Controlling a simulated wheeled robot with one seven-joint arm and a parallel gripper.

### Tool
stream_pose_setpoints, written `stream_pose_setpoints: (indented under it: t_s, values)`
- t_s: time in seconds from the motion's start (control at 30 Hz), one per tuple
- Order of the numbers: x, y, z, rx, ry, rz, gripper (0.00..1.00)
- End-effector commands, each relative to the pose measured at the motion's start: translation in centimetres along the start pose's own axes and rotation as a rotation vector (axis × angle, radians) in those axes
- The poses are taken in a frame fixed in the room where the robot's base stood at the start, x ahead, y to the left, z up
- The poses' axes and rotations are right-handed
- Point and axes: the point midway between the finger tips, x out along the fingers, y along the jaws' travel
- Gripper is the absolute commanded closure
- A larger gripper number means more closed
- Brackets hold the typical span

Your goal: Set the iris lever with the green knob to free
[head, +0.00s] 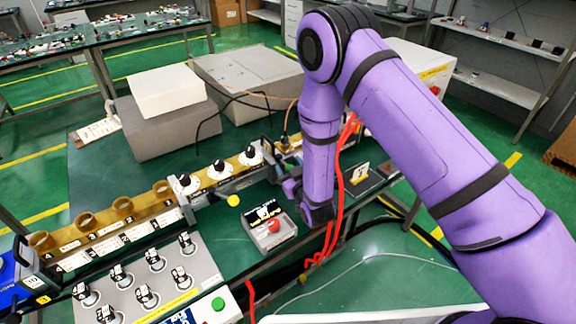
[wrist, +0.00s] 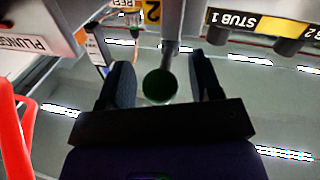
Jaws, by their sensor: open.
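The green knob (wrist: 159,86) shows dark green in the wrist view, at the end of a grey lever rod (wrist: 171,42). My gripper (wrist: 160,65) is open, with one dark finger on each side of the knob and a visible gap on both sides. In the head view my gripper (head: 291,188) is low beside the brass waveguide (head: 202,177), partly hidden by my purple arm. The green knob cannot be made out there. The lever's setting label cannot be read.
A yellow knob (head: 233,201) and a box with a red button (head: 274,226) lie left of my gripper. Red cables (head: 340,195) hang beside my arm. A STUB 1 label (wrist: 232,18) and a PLUNGER label (wrist: 22,36) border the wrist view.

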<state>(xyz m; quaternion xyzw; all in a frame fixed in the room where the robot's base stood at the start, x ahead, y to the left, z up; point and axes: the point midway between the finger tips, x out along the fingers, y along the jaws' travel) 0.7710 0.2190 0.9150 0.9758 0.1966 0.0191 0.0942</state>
Motion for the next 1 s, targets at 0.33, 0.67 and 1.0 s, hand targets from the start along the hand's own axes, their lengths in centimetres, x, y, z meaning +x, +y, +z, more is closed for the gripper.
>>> stream_pose_setpoints:
  t_s: [0.33,0.67,1.0]
  values:
    - [1.3,0.0,0.0,0.0,-0.001,0.0,0.42]
    - [1.3,0.0,0.0,0.0,-0.001,0.0,0.88]
    - [1.6,0.1,0.0,-0.001,0.003,-0.014,1.0]
